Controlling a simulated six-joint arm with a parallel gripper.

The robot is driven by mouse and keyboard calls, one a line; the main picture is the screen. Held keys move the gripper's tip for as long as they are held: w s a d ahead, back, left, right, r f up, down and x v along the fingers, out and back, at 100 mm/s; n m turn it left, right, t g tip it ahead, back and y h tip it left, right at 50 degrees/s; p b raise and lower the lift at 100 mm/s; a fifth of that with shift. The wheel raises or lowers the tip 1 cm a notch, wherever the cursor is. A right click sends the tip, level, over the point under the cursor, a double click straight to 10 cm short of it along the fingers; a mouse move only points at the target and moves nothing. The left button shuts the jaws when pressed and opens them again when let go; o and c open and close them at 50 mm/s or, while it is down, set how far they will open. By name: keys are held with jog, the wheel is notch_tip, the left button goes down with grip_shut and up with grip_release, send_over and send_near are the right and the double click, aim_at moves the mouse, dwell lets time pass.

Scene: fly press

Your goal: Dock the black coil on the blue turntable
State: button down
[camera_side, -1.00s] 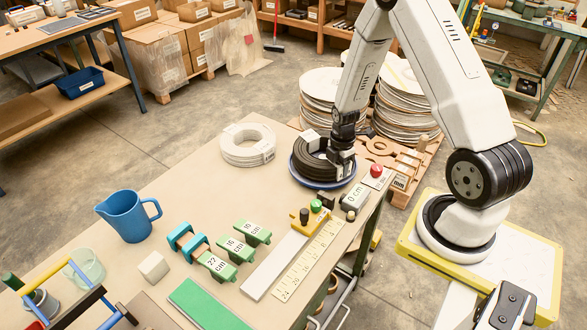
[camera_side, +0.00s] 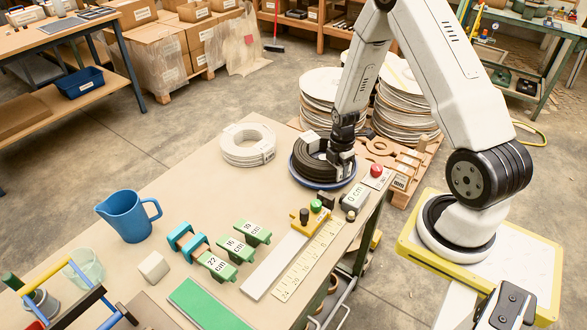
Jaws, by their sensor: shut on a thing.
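The black coil (camera_side: 313,160) is at the blue turntable (camera_side: 319,187) near the table's far right edge. The turntable's blue rim shows around and below the coil. I cannot tell whether the coil rests fully on it. A small white block or tag shows at the coil's upper left side. My gripper (camera_side: 341,163) is over the right side of the coil and shut on it. The fingertips are partly hidden against the dark coil.
A white coil (camera_side: 247,144) lies left of the turntable. A red button (camera_side: 376,170) and a grey "0 cm" block (camera_side: 355,197) stand close on the right. Green gauge blocks (camera_side: 243,246), a ruler (camera_side: 309,258) and a blue jug (camera_side: 129,215) stand nearer the front.

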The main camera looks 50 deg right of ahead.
jog(key=shift+f, duration=0.35)
jog(key=shift+c, duration=2.2)
grip_release()
jog(key=shift+o, duration=0.2)
jog(key=shift+f, duration=0.1)
jog(key=shift+r, duration=5.55)
